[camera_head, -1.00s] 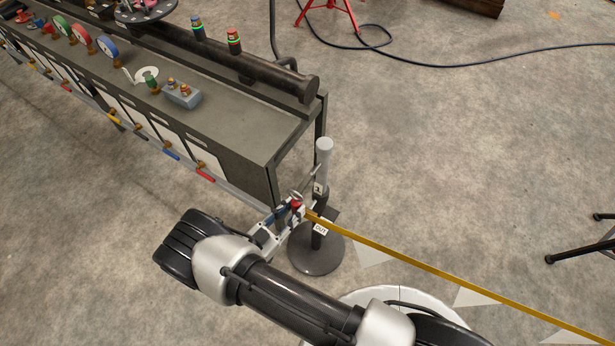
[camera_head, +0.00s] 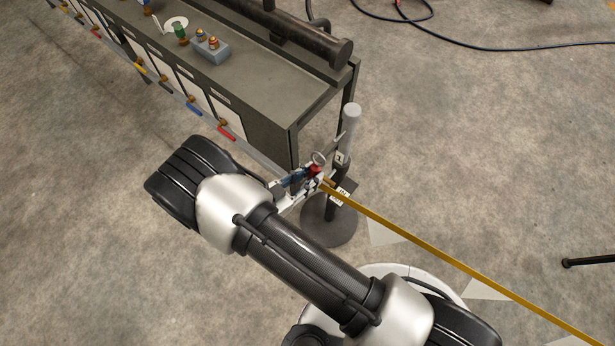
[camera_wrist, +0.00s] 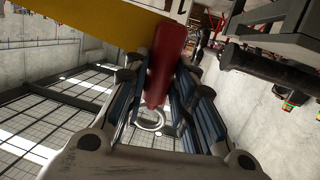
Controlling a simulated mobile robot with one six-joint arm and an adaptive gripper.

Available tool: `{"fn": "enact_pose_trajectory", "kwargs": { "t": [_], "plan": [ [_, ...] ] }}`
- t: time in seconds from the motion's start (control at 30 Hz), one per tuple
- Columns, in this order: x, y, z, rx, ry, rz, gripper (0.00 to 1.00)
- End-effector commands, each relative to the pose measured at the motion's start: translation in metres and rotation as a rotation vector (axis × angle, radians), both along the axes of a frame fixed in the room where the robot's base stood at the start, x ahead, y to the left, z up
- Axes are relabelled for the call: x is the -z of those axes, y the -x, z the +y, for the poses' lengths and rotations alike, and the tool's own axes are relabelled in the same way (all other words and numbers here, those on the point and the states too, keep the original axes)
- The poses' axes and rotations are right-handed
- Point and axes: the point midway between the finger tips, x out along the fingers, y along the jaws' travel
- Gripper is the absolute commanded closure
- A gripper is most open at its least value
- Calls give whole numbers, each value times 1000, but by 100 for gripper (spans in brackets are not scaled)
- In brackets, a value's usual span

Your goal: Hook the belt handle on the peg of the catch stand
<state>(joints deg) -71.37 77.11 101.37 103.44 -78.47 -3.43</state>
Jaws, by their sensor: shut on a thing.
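My gripper (camera_head: 306,183) is shut on the red belt handle (camera_head: 314,170), which also shows between the blue-padded fingers in the wrist view (camera_wrist: 163,65). A metal ring (camera_head: 319,158) sticks out from the handle; it shows beyond it in the wrist view (camera_wrist: 151,119). The yellow belt (camera_head: 430,245) runs taut from the handle to the lower right. The catch stand (camera_head: 352,116) is a dark post with a pale top and round base, just right of my gripper. The peg is too small to make out clearly. I cannot tell whether the ring touches it.
A grey workbench (camera_head: 245,85) with valves and a dark pipe stands behind and left of the stand, its corner close to my gripper. Pale triangles (camera_head: 390,233) lie on the floor under the belt. A dark leg (camera_head: 590,260) juts in at right. Open floor lies to the right.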

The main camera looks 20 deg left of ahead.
Motion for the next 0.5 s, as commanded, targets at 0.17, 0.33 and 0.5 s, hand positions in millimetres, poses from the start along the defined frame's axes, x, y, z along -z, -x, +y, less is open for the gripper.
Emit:
{"fn": "enact_pose_trajectory", "kwargs": {
  "t": [0.17, 0.33, 0.5],
  "plan": [
    [1, -10, -5, 1, 0, -1, 100],
    [2, -20, -8, 1, 0, -1, 100],
    [3, -29, -12, 0, 0, -1, 100]
  ]
}}
